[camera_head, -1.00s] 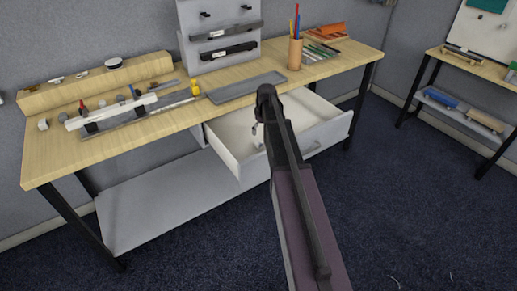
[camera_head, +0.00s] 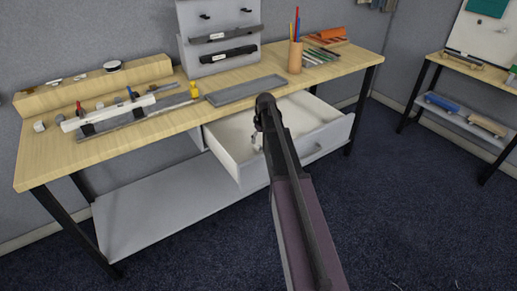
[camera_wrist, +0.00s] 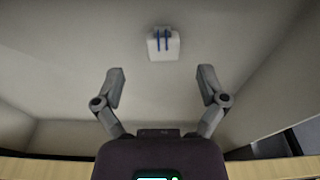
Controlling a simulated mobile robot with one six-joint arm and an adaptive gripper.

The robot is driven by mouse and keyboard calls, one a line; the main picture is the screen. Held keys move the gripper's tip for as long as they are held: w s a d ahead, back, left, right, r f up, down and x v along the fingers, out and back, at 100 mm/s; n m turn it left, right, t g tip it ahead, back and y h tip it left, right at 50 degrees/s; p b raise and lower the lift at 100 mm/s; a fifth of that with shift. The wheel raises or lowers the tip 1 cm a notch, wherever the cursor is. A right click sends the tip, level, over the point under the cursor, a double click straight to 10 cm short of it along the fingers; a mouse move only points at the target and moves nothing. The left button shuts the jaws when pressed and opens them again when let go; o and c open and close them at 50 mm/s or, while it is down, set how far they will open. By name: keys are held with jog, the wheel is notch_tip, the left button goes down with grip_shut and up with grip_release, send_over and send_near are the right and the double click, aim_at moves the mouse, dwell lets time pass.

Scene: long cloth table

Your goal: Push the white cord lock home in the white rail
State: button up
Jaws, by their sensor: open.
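A small white block with two blue marks (camera_wrist: 163,43), which looks like the cord lock, lies on the floor of the open drawer in the wrist view. A small pale thing in the drawer (camera_head: 257,141) shows partly behind my arm in the head view; I cannot tell if it is the same piece. The white rail (camera_head: 108,109) lies on dark supports on the left part of the table. My gripper (camera_wrist: 160,84) is open and empty over the drawer, with the block beyond its fingertips. In the head view my gripper (camera_head: 266,104) is seen from behind, its fingers mostly hidden.
The drawer (camera_head: 228,160) stands pulled out under the table. A grey tray (camera_head: 246,90), a pencil cup (camera_head: 295,56) and a grey stand (camera_head: 222,45) are on the table. A wooden step (camera_head: 95,82) runs along the back left. A second table stands at the right.

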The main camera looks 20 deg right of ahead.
aim_at(258, 145)
jog(key=shift+f, duration=0.15)
jog(key=shift+w+a+f+b, duration=0.1)
jog(key=shift+w+f+b, duration=0.05)
jog(key=shift+f+b, duration=0.7)
jog(key=shift+w+a+f+b, duration=0.1)
jog(key=shift+w+f+b, duration=0.05)
jog(key=shift+f+b, duration=0.65)
jog(key=shift+w+a+f+b, duration=0.1)
jog(key=shift+w+f+b, duration=0.05)
jog(key=shift+f+b, duration=0.7)
jog(key=shift+r, duration=0.15)
jog(key=c, duration=1.2)
